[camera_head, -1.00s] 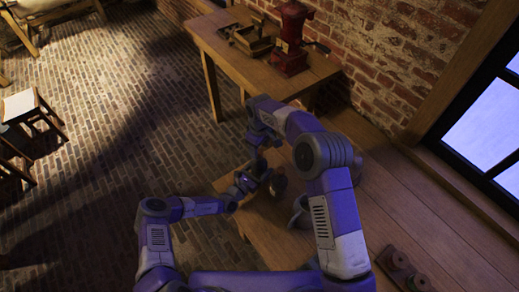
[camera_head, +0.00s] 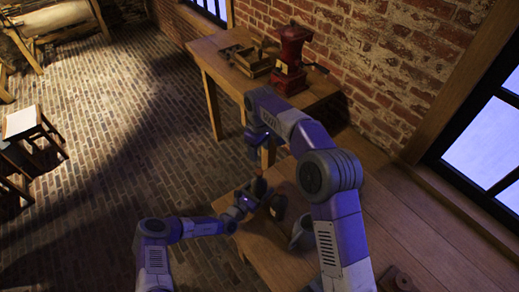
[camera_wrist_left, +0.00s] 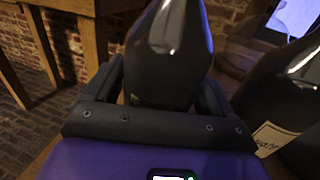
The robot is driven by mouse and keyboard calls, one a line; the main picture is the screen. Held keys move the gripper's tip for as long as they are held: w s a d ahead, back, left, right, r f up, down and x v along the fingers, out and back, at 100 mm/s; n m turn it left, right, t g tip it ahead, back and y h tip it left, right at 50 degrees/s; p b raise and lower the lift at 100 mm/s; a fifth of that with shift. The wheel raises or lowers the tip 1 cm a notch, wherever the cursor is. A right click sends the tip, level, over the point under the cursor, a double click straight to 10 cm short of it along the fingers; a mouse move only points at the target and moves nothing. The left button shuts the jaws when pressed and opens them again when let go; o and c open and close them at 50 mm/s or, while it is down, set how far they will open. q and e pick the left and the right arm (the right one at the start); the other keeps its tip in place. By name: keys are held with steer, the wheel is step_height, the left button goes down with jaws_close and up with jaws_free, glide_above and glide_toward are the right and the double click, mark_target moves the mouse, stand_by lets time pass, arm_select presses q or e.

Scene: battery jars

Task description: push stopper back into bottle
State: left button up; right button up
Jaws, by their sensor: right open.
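A dark bottle (camera_head: 259,187) stands at the near bench's left end, with a small reddish spot at its top. In the left wrist view the glossy dark bottle (camera_wrist_left: 172,50) fills the space between my left gripper's fingers. My left gripper (camera_head: 246,203) is closed around it from the left. My right gripper (camera_head: 257,140) is open and points down above the bottle, apart from it. The stopper is too small and dark to make out clearly.
A second dark jar (camera_head: 278,206) stands close right of the bottle; the left wrist view shows a labelled jar (camera_wrist_left: 285,115) there. A grey vessel (camera_head: 302,233) is on the bench (camera_head: 270,250). A back table (camera_head: 213,67) holds a red grinder (camera_head: 291,58) and a wooden tray (camera_head: 250,62).

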mark_target(254, 194)
arm_select(q)
steer(key=shift+o, duration=1.1)
steer(key=p+v, duration=0.1)
steer(key=v, duration=0.6)
steer(key=shift+s+a, duration=0.2)
steer(key=shift+s, duration=0.05)
